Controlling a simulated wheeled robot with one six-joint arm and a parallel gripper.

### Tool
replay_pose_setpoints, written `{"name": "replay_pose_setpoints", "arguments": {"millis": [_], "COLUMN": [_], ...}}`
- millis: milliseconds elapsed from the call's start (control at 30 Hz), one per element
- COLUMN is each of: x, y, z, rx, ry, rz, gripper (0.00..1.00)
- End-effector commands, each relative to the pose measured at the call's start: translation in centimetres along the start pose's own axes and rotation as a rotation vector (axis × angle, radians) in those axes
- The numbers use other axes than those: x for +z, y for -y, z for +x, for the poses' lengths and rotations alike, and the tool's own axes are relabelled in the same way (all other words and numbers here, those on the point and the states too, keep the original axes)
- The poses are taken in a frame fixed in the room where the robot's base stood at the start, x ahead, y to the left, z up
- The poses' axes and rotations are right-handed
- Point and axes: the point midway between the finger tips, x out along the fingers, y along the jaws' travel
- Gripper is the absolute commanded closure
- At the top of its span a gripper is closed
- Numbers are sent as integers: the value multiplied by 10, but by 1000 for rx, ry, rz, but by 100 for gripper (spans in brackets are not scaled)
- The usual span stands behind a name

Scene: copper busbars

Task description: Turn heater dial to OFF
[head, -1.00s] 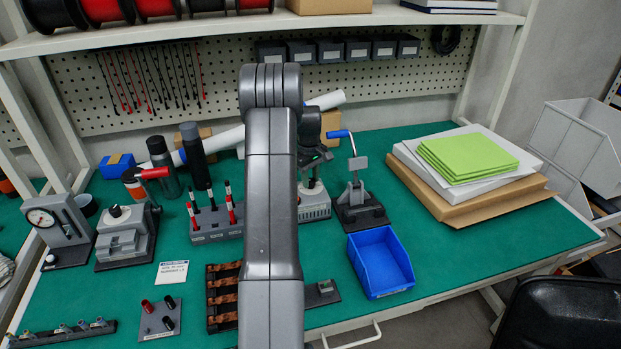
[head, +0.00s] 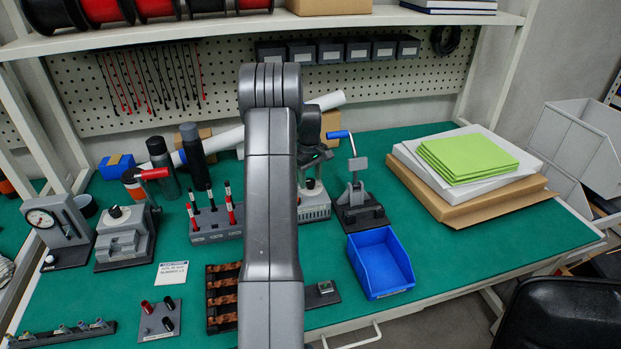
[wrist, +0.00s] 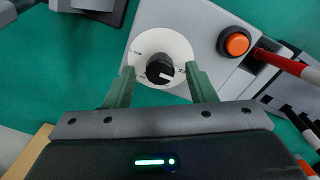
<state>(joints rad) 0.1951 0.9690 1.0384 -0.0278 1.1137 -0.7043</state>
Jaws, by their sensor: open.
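The heater is a light grey box (wrist: 200,25) with a round white dial plate (wrist: 178,42) bearing small dark marks, too small to read. My gripper (wrist: 163,82) is open, with one green finger on each side of the knob and visible gaps between. In the head view the heater (head: 316,209) stands on the green bench, partly hidden by my arm, with my gripper (head: 314,158) just above it.
An orange button (wrist: 236,43) sits on the heater beside the dial. A holder with red and black pens (head: 216,222) stands left of it. A blue-handled press (head: 358,200) stands close on the right, with a blue bin (head: 382,262) in front.

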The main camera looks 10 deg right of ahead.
Motion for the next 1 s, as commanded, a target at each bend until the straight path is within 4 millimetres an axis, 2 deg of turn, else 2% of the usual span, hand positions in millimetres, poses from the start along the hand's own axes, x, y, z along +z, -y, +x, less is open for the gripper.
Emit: {"name": "replay_pose_setpoints", "arguments": {"millis": [167,400,600,767,1000], "x": [-1,-1,-1,0,0], "y": [-1,-1,0,0,0], "z": [-32,-88,-120,-131,-132], "rx": [4,5,3,2,1], "ry": [-5,-5,-3,-2,-1], "rz": [0,0,-1,-1,-1], "gripper": [50,50,50,50,50]}}
